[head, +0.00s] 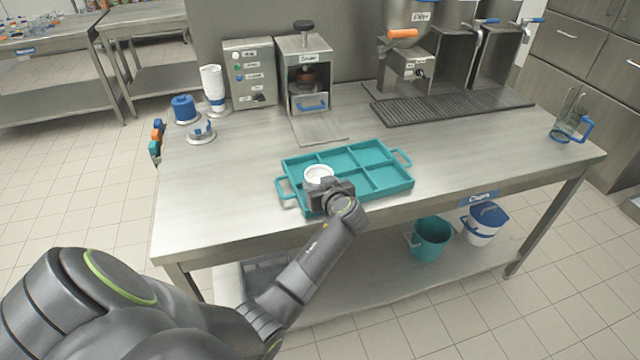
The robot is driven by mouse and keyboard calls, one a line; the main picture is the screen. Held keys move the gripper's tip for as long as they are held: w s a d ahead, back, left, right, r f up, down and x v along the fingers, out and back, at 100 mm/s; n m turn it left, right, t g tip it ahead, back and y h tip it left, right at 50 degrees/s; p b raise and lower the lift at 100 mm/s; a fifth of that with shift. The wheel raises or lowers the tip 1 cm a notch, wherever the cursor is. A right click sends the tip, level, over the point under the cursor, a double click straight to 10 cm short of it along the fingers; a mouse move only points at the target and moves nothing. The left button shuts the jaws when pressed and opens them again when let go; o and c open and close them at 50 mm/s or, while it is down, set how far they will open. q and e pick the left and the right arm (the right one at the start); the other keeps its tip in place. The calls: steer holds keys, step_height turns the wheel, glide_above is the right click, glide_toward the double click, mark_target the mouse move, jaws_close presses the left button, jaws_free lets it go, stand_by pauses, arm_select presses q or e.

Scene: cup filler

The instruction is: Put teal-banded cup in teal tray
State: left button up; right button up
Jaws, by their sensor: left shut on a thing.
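The teal tray (397,187) lies on the steel table, with raised dividers making several compartments and a handle at each end. A white cup (318,173) is at the tray's left part, over or in a left compartment; I cannot tell whether it touches the tray floor. Its band is not clearly visible, as my gripper covers its near side. My left gripper (327,186) comes from the front and is shut on the cup. The cup looks roughly upright. My right gripper is not in view.
A machine with a blue-handled drawer (305,88) and a grey button box (250,75) stand behind the tray. A drip grate (455,105) is at the back right. A clear jug (571,120) stands at the right end.

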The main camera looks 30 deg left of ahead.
arm_select(q)
steer(key=shift+f+b, duration=0.2)
steer(key=shift+b, duration=0.1)
steer(key=o, duration=1.1)
steer(key=shift+d, duration=0.1)
